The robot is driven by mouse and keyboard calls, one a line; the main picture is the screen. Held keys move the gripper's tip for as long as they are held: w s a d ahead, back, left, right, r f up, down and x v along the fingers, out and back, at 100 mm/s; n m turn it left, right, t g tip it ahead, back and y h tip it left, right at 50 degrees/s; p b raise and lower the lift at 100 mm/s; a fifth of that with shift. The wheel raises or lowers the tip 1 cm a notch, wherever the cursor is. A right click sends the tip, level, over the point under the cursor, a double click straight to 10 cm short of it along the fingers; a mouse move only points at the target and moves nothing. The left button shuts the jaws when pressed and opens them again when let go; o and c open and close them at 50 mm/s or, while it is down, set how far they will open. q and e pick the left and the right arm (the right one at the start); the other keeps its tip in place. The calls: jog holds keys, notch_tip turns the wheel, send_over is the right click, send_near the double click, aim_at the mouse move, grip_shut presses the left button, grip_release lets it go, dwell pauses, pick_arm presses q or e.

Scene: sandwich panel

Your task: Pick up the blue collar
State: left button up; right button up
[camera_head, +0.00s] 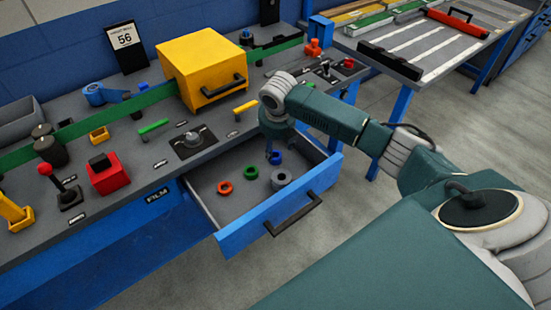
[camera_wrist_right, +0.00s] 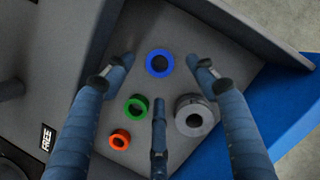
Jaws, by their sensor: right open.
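The blue collar (camera_wrist_right: 160,75) is a ring lying on the floor of the open drawer. In the head view the blue collar (camera_head: 276,159) shows at the drawer's far side, partly beside my fingers. My right gripper (camera_head: 269,148) points down into the drawer and is open and empty. In the wrist view its two side fingers stand left and right of the blue collar, and the third finger is below it in the picture. I cannot tell how high the fingertips are above the drawer floor. My left gripper is not in view.
A green collar (camera_wrist_right: 128,108), an orange-red collar (camera_wrist_right: 112,139) and a larger grey collar (camera_wrist_right: 181,123) lie close by in the drawer. The drawer front (camera_head: 235,238) and side walls enclose them. A yellow box (camera_head: 190,62) stands on the bench behind.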

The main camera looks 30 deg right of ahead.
aim_at(275, 153)
jog(key=shift+w+a+f, duration=0.1)
jog(key=shift+f, duration=0.5)
jog(key=x, duration=0.4)
jog(key=shift+f, duration=0.25)
jog(key=c, duration=1.2)
